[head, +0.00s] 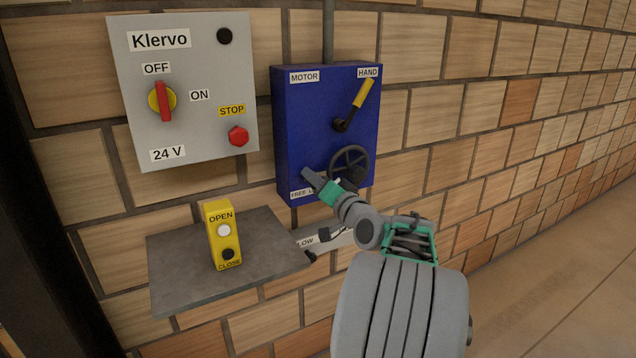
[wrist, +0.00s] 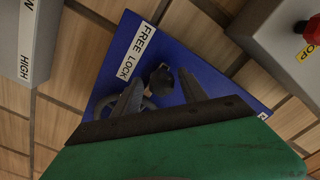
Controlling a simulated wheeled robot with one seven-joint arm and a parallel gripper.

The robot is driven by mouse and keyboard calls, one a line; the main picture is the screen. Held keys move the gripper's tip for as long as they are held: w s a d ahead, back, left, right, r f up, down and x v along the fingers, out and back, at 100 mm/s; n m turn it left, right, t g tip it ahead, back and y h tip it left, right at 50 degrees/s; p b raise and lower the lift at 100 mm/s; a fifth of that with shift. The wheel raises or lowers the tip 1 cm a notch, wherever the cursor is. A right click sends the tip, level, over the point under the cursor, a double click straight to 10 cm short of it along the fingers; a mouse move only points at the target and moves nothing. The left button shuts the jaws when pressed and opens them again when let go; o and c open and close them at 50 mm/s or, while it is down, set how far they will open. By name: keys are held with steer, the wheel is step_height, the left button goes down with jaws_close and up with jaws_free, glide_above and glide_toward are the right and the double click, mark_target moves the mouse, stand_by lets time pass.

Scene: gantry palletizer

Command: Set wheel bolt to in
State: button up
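The blue box (head: 320,110) is on the brick wall, with MOTOR and HAND labels at its top and a FREE LOCK label (wrist: 139,52) along its lower edge. In the wrist view a small dark knob (wrist: 161,80), which looks like the wheel bolt, stands out beside this label. My gripper (head: 308,176) is at the lower front of the box, fingers apart on both sides of the knob. I cannot tell whether they touch it. In the head view my gripper hides the knob and part of the label.
A dark handwheel (head: 349,163) is close to the right of my gripper. A yellow-handled lever (head: 362,94) is above it. A grey Klervo panel (head: 190,60) hangs to the left. A yellow OPEN/CLOSE button box (head: 222,235) stands on a grey shelf (head: 175,280); a LOW-labelled lever is below my gripper.

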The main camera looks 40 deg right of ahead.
steer(key=v, duration=0.7)
steer(key=shift+s, duration=0.4)
steer(key=shift+a, duration=0.15)
